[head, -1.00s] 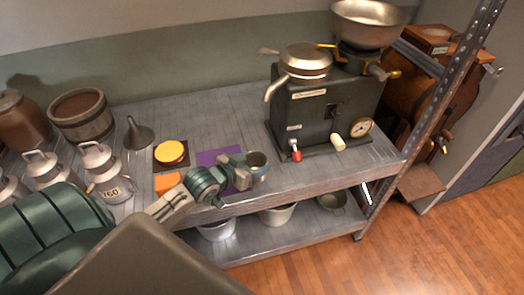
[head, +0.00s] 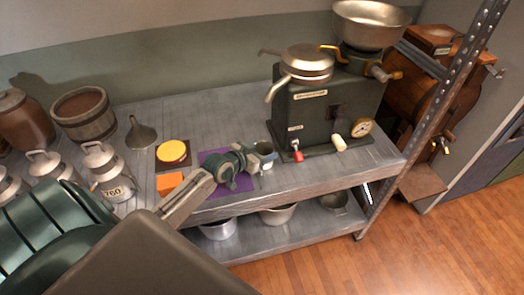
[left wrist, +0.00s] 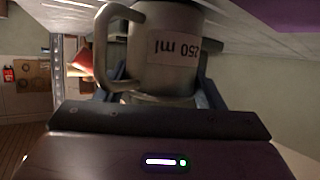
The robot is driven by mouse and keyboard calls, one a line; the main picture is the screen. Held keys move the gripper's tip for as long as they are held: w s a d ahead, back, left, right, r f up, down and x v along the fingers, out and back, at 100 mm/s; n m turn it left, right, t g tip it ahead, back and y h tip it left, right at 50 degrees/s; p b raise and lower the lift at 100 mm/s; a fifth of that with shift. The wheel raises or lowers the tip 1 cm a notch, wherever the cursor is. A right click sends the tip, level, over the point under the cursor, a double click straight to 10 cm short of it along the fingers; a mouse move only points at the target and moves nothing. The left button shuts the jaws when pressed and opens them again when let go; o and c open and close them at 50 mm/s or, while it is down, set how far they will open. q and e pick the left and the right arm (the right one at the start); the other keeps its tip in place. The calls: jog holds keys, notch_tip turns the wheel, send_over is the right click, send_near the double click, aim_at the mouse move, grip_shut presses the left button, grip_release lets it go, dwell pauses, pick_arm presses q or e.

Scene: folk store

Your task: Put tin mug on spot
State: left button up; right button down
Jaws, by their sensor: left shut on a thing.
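The tin mug (head: 268,160) is a small grey metal cup, partly hidden behind my left gripper (head: 258,156) in the head view. In the left wrist view, the mug (left wrist: 165,45) carries a "250 ml" label that reads upside down, and its handle is on the left. My left gripper is shut on the mug, at the right of a flat purple square (head: 210,155) on the shelf top. The wrist and gripper hide part of that square. I cannot tell whether the mug touches the shelf. My right gripper is not in view.
A dark green machine (head: 330,110) stands just right of the mug. Bare shelf top (head: 225,110) lies behind the purple square.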

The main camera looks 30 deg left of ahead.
pick_arm(q)
jog(key=shift+f, duration=0.1)
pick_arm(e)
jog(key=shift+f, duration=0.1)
pick_arm(q)
jog(key=o, duration=1)
jog(key=shift+o, duration=0.2)
jog(key=p+v, duration=0.2)
jog(key=v, duration=1)
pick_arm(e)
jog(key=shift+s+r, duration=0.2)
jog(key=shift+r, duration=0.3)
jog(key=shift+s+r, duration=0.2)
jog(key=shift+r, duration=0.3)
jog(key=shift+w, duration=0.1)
